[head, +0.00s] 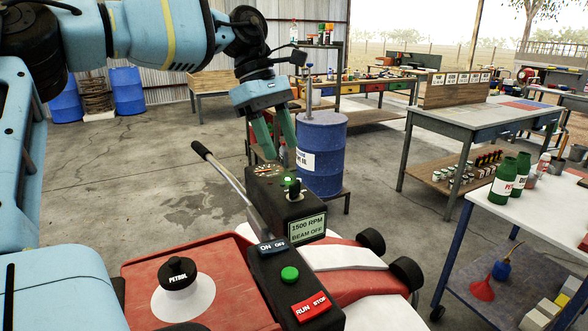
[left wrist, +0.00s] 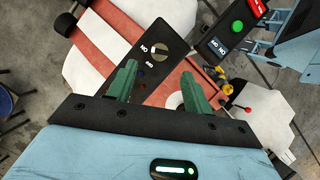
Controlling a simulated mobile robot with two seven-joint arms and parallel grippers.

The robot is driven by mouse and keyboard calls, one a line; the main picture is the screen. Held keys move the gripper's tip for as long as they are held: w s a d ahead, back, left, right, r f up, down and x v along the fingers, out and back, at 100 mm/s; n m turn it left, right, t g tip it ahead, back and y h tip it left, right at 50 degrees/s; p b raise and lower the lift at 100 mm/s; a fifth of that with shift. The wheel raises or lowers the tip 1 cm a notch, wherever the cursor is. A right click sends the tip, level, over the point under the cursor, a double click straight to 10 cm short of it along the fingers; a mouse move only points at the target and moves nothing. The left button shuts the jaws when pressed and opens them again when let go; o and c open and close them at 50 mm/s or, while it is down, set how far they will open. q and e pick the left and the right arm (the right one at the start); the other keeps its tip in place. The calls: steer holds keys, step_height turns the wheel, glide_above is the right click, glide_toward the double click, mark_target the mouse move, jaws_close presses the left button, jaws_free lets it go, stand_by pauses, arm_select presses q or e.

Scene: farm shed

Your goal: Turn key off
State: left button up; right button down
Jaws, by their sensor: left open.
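A black control panel (left wrist: 168,28) on the red and white machine carries a round, pale key switch (left wrist: 159,48) with ON and OFF lettering beside it. Its exact turn is too small to tell. My left gripper (head: 280,150) is open, pointing down just above and behind this box. In the left wrist view its green fingers (left wrist: 158,72) are apart, with nothing held, and the switch appears beyond the gap between them. My right gripper is not in view.
A display (head: 307,228) reads 1500 RPM, BEAM OFF. Nearby are a long lever (head: 225,172), an ON/OFF switch (head: 272,247), a green button (head: 290,273) and a red RUN/STOP switch (head: 311,307). A blue barrel (head: 322,140) stands behind. Open concrete floor lies left.

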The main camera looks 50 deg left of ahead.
mark_target(295, 189)
arm_select(q)
steer(key=shift+p+x, duration=0.3)
steer(key=shift+x, duration=3.5)
steer(key=shift+d, duration=0.1)
steer(key=shift+c, duration=0.4)
steer(key=c, duration=0.9)
